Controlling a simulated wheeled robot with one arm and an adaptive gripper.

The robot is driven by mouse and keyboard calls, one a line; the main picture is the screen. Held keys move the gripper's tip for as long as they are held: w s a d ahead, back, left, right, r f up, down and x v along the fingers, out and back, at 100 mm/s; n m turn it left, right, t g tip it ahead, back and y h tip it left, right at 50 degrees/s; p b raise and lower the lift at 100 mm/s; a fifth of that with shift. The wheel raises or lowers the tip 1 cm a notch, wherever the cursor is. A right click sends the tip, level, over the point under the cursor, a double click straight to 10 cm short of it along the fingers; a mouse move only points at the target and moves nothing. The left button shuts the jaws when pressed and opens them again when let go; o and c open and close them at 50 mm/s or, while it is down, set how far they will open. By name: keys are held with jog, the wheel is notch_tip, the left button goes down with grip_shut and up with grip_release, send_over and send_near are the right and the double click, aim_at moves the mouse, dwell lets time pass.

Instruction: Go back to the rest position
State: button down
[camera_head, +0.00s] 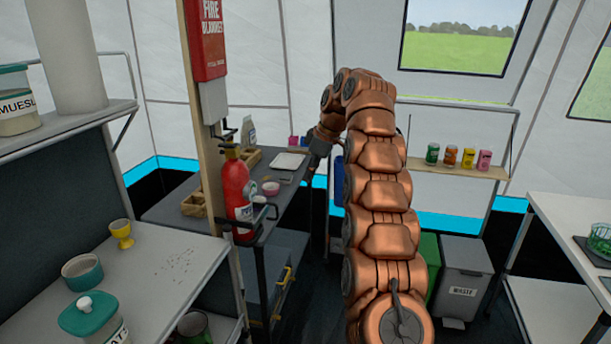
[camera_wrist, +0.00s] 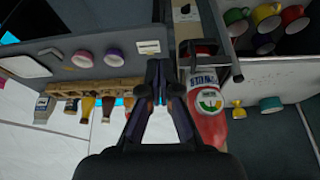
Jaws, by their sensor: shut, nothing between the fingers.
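My copper-coloured arm (camera_head: 376,200) rises in the middle of the head view and bends over at the top toward the left. My gripper (camera_head: 309,178) hangs at its end, beside the right edge of the dark table, small and partly hidden in this view. In the wrist view my gripper (camera_wrist: 162,64) points up the picture, its two dark fingers brought together at the tips with nothing held. A red fire extinguisher (camera_head: 236,192) stands to the left of the gripper in the head view; it shows just right of the fingers in the wrist view (camera_wrist: 208,126).
The dark table (camera_head: 170,209) bears bowls, a white tray (camera_head: 289,161) and wooden boxes. A wooden post (camera_head: 203,150) carries the extinguisher. A shelf unit (camera_head: 150,275) stands at left, a waste bin (camera_head: 463,283) and a white table (camera_head: 570,225) at right. Dark floor lies between.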

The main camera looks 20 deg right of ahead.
jog(key=shift+d+r+p, duration=0.2)
jog(key=shift+r+p, duration=0.1)
jog(key=shift+r, duration=0.25)
jog(key=shift+s, duration=0.1)
jog(key=s+a+r+m+g+p, duration=0.1)
jog(key=s+a+r+m+p, duration=0.15)
jog(key=s+a, duration=0.55)
jog(key=s+a+r+m+g+p, duration=0.1)
jog(key=s+a+m, duration=0.25)
jog(key=s, duration=0.95)
jog(key=s+f+m+h, duration=0.1)
jog(key=s+f, duration=0.2)
jog(key=s, duration=0.7)
jog(key=s+a+f+m+g+h+p, duration=0.1)
jog(key=s+f, duration=0.2)
jog(key=s, duration=0.7)
jog(key=s+f+m+g+h+p, duration=0.1)
jog(key=s+f+m, duration=0.1)
jog(key=s, duration=0.8)
jog(key=shift+s+a+f, duration=0.15)
jog(key=shift+s+f, duration=0.2)
jog(key=shift+f, duration=0.55)
